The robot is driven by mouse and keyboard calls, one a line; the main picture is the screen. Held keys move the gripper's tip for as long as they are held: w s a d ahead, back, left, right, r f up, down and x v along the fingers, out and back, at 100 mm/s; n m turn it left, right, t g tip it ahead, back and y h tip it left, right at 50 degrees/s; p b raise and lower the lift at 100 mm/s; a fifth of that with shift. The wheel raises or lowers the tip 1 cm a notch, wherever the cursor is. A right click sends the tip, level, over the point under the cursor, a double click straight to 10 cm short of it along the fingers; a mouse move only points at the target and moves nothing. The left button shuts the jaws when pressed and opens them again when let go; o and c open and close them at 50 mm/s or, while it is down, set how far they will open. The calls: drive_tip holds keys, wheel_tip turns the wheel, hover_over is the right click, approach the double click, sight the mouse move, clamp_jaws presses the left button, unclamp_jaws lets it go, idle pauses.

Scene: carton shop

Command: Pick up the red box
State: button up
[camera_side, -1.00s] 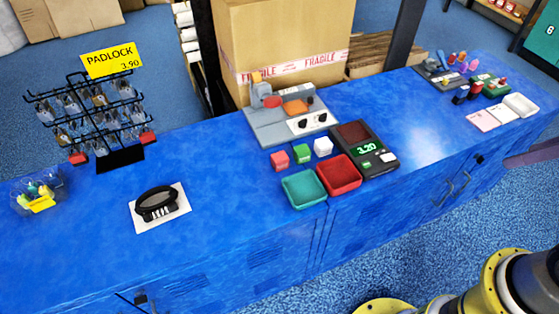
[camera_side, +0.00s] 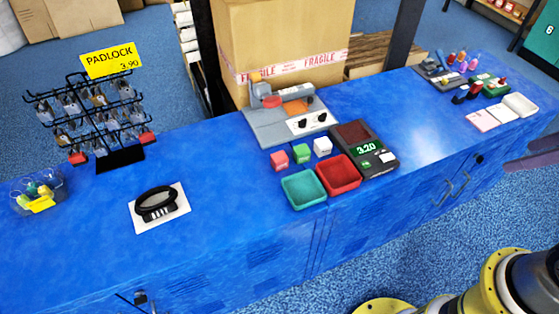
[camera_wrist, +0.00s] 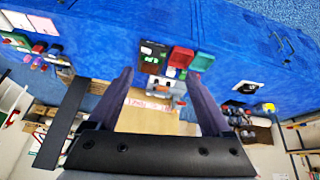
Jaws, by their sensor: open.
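A small red box (camera_side: 279,159), cube-shaped, sits on the blue counter in the side view, left of a green cube (camera_side: 301,153) and a white cube (camera_side: 323,147). A red open tray (camera_side: 339,188) and a teal open tray (camera_side: 304,204) stand just in front of these cubes. The wrist view shows the scene upside down, with the red tray (camera_wrist: 181,57) and teal tray (camera_wrist: 202,60) beyond my gripper (camera_wrist: 160,74). Its two fingers are wide apart with nothing between them, well away from the counter. The red box is too small to make out clearly there.
A scale with a green display (camera_side: 366,149) stands right of the red tray. A grey device (camera_side: 270,130) and a large carton (camera_side: 285,40) are behind the cubes. A padlock rack (camera_side: 93,115) stands at left. The counter left of the trays is mostly clear.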

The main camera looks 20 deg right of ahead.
drive_tip(key=w+a+r+n+y, duration=0.3)
drive_tip(key=w+a+r+n, duration=0.2)
drive_tip(key=w+r+n, duration=0.6)
drive_tip(key=w+a+f+n+g+y, duration=0.1)
drive_tip(key=w+a+f+n, duration=0.15)
drive_tip(key=w, duration=0.65)
drive_tip(key=w+a+f+n+y, duration=0.1)
drive_tip(key=w+a+f, duration=0.15)
drive_tip(key=w, duration=0.65)
drive_tip(key=n+g+y, duration=0.1)
drive_tip(key=n+g, duration=0.1)
drive_tip(key=g, duration=0.3)
hover_over(280, 156)
drive_tip(key=d, duration=0.7)
wheel_tip(280, 156, down, 28)
drive_tip(key=x, duration=0.7)
drive_tip(key=shift+w+a+f, duration=0.1)
drive_tip(key=shift+a+f, duration=0.05)
drive_tip(key=shift+f, duration=0.1)
drive_tip(key=shift+a+x, duration=0.2)
drive_tip(key=shift+x, duration=2.8)
